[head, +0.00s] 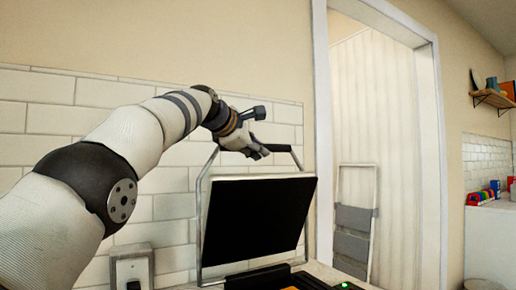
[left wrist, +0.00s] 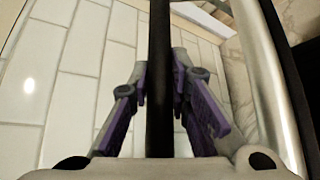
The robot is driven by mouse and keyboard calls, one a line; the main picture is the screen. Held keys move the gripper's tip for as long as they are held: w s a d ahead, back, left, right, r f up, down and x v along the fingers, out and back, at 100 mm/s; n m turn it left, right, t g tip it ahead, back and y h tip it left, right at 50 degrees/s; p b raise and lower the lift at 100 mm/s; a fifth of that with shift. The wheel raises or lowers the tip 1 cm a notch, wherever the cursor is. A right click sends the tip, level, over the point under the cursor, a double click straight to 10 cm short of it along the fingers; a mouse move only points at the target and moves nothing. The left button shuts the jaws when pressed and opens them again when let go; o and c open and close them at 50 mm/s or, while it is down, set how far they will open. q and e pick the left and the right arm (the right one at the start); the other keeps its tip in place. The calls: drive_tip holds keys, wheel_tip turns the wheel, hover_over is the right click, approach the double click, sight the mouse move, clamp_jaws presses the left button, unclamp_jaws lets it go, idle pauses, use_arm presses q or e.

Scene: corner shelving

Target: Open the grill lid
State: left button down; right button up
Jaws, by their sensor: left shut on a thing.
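The grill lid (head: 258,215) stands raised and tilted, its dark flat inner face turned toward me in the head view. A metal frame rises around it to a black handle bar (head: 280,148) at the top. My left gripper (head: 258,150) is at that handle bar and shut on it. In the left wrist view the black handle bar (left wrist: 160,60) runs between the two purple-padded fingers. The grill base (head: 280,279) shows only in part at the bottom edge of the head view. My right gripper is not in view.
A white tiled wall (head: 173,207) is close behind the lid and my arm. A wall outlet (head: 132,268) is at the lower left. A doorway with a folded step ladder (head: 354,225) lies to the right. A counter with coloured items (head: 485,197) stands farther right.

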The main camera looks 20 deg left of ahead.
use_arm(q)
drive_tip(key=shift+f, duration=0.3)
drive_tip(key=c, duration=1.5)
unclamp_jaws()
drive_tip(key=shift+w, duration=0.1)
drive_tip(key=shift+r, duration=0.2)
drive_tip(key=shift+s+a+r, duration=0.1)
drive_tip(key=shift+s+r, duration=0.05)
drive_tip(key=shift+s, duration=0.2)
drive_tip(key=v, duration=0.6)
drive_tip(key=shift+s, duration=0.45)
